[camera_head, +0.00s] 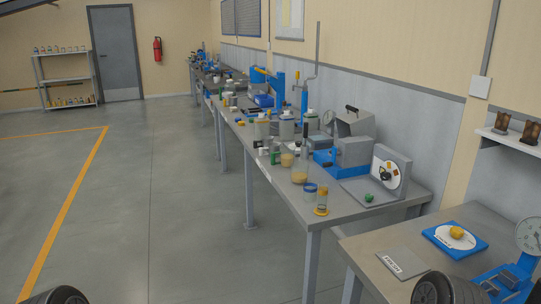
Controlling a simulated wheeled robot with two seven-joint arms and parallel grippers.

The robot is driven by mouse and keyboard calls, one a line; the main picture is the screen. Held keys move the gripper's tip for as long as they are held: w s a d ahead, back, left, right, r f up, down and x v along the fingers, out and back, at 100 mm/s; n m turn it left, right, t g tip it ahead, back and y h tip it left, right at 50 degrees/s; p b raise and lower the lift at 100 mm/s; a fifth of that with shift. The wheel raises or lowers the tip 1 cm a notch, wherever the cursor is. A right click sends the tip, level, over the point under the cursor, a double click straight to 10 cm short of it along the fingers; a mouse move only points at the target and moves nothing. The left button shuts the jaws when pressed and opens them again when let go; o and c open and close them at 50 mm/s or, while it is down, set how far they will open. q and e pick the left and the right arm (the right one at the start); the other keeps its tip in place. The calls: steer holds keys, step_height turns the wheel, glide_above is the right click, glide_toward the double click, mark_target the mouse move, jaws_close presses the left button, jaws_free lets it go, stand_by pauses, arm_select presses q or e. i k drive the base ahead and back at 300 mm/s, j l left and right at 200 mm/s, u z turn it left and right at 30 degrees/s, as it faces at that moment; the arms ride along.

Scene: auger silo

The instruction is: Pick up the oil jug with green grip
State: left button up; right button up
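I cannot make out an oil jug with a green grip for certain. A small dark green item (276,157) stands among jars near the front edge of the long workbench, too small to identify. A small green piece (368,197) sits at the grey dial stand at the bench's near end. Dark rounded parts of my own arms show at the bottom left and bottom right edges. Neither gripper's fingers are in view.
The long workbench (345,208) runs along the right wall, crowded with jars and blue machines. A nearer table (358,247) holds a blue scale (455,240). A shelf (68,82) with small bottles stands far left. The grey floor (160,200) left of the benches is clear.

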mark_target(286, 153)
steer(key=i+j+z, duration=0.3)
steer(key=z, duration=0.15)
steer(key=i+j+z, duration=0.8)
steer(key=j+z, duration=0.15)
steer(key=i+j+z, duration=0.15)
steer(key=j+z, duration=0.3)
steer(key=j, duration=0.2)
